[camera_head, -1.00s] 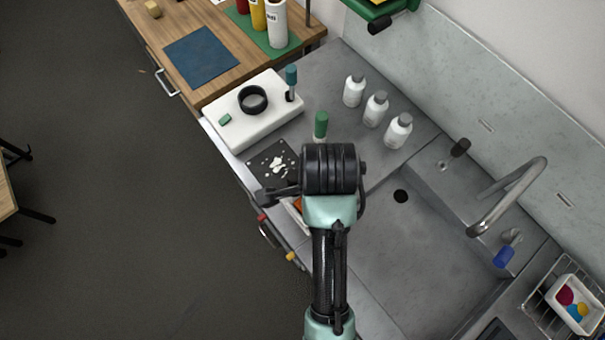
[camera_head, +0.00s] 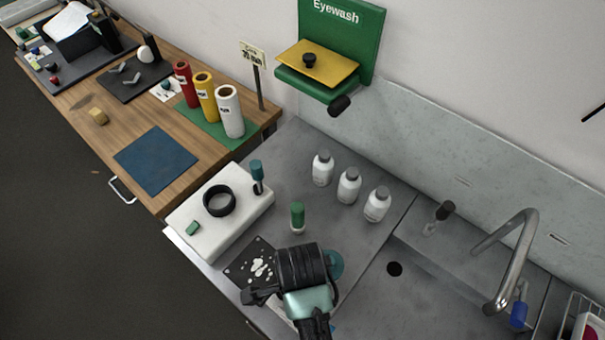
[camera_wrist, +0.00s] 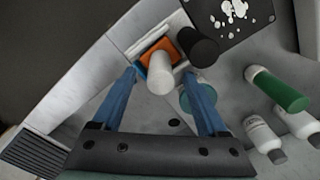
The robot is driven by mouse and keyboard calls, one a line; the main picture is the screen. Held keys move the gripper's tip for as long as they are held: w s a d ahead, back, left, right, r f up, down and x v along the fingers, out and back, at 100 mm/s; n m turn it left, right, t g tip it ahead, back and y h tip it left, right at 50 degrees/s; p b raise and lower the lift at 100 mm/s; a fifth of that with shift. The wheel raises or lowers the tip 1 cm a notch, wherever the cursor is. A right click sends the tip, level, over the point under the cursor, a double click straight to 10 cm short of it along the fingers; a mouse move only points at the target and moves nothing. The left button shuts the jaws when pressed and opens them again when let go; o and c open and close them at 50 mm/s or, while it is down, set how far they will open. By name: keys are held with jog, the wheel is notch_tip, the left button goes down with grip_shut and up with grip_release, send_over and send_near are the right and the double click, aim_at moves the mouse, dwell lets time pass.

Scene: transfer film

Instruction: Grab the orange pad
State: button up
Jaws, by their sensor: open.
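The orange pad (camera_wrist: 154,49) lies in a small white tray (camera_wrist: 140,38) in the wrist view. A white cylinder (camera_wrist: 160,80) and a black cylinder (camera_wrist: 198,46) stand over or beside it and cover part of it. My gripper (camera_wrist: 158,73) has its two blue fingers apart, one on each side of the white cylinder, pointing toward the tray. Nothing is visibly held between them. In the head view my arm hides the pad.
Beside the tray is a black speckled plate (camera_head: 250,262). A green-capped bottle (camera_head: 297,217) stands behind my wrist, with several white bottles (camera_head: 349,186) farther back. A white block with a black ring (camera_head: 219,200) is to the left, the sink (camera_head: 420,285) to the right.

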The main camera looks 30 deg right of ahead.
jog(key=shift+d+f+p, duration=0.15)
jog(key=shift+f+p, duration=0.55)
jog(key=shift+f, duration=1.85)
grip_shut()
